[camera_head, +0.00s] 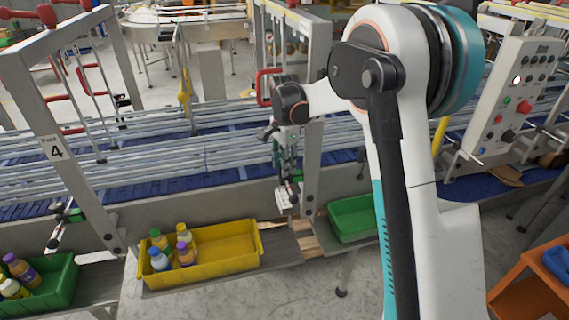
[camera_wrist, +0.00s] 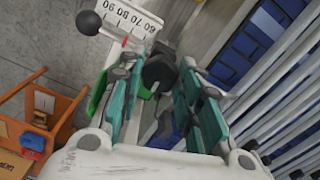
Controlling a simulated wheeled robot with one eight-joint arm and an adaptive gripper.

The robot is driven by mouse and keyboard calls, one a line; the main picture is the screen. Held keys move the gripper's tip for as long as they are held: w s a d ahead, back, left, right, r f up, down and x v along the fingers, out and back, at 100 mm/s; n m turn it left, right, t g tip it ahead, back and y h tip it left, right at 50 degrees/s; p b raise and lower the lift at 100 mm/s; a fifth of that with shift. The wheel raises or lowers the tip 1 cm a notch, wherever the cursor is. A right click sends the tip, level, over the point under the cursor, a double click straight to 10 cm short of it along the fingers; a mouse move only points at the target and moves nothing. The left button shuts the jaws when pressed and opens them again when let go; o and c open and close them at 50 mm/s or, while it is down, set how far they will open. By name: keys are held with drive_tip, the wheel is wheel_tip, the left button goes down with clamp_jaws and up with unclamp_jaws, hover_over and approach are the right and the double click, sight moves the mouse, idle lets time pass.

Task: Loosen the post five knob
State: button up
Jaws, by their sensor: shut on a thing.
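In the wrist view, a black knob (camera_wrist: 158,70) sits between the fingers of my gripper (camera_wrist: 160,84), and the fingers are shut on it. A white scale plate (camera_wrist: 130,18) with printed numbers lies just beyond it, with a black ball handle (camera_wrist: 88,22) and a red pointer beside it. In the head view, my gripper (camera_head: 287,168) points down beside the grey post (camera_head: 317,120) at the middle of the conveyor. The scale plate (camera_head: 283,199) shows just below it. The knob is hidden there, and no number shows on this post.
A post marked 4 (camera_head: 57,150) stands at the left. Below the rails are a yellow bin (camera_head: 215,265) with several bottles, a green bin (camera_head: 352,218) and another green bin (camera_head: 62,285) at the left. A control panel (camera_head: 507,95) and an orange cart (camera_head: 535,290) stand at the right.

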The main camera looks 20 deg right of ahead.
drive_tip(key=n+b, duration=0.2)
drive_tip(key=n, duration=0.2)
drive_tip(key=shift+f+b, duration=0.15)
drive_tip(key=shift+b, duration=0.15)
drive_tip(key=n+b, duration=0.2)
drive_tip(key=n, duration=0.2)
drive_tip(key=n+b, duration=0.1)
drive_tip(key=n, duration=0.4)
drive_tip(key=shift+n+b, duration=0.65)
drive_tip(key=shift+n, duration=1.15)
drive_tip(key=shift+r, duration=0.2)
drive_tip(key=o, duration=1)
drive_tip(key=shift+o, duration=0.2)
